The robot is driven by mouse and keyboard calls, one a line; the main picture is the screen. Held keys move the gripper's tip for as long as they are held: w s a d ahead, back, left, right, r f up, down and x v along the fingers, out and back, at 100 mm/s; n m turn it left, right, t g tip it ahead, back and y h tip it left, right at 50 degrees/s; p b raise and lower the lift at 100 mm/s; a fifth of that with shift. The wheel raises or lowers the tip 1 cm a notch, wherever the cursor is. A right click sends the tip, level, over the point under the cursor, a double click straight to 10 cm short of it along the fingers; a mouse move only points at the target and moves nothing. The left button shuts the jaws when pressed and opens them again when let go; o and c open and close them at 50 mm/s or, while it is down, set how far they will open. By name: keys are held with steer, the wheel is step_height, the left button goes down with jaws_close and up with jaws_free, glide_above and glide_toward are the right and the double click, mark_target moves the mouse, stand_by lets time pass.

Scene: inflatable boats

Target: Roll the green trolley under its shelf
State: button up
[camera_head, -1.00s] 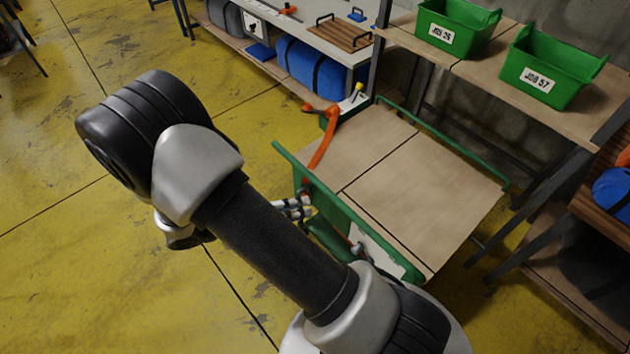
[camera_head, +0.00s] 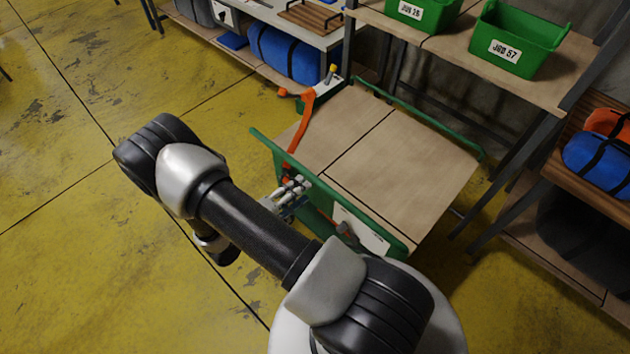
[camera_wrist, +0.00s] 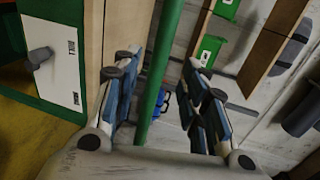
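The green trolley (camera_head: 400,175) has a pale wooden top and green rails at both ends. It stands in front of the shelf (camera_head: 455,62), its far rail close to the shelf's front legs. In the head view my gripper (camera_head: 294,190) is at the trolley's near end, by the near green rail, partly hidden by my arm. In the wrist view a green bar (camera_wrist: 163,65) runs between the two blue-padded fingers of my gripper (camera_wrist: 164,80). The fingers are apart, with gaps beside the bar; whether either touches it is unclear.
Green bins (camera_head: 520,40) stand on the shelf. An orange lever (camera_head: 300,125) rises at the trolley's left side. A bench with blue rolls (camera_head: 285,52) stands at the back left. A rack with a blue bundle (camera_head: 597,163) is at the right. Yellow floor is clear at left.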

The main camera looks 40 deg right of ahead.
mark_target(313, 182)
steer(key=b+x, duration=0.1)
steer(key=x, duration=0.6)
steer(key=shift+d, duration=0.1)
steer(key=shift+c, duration=0.5)
jaws_close()
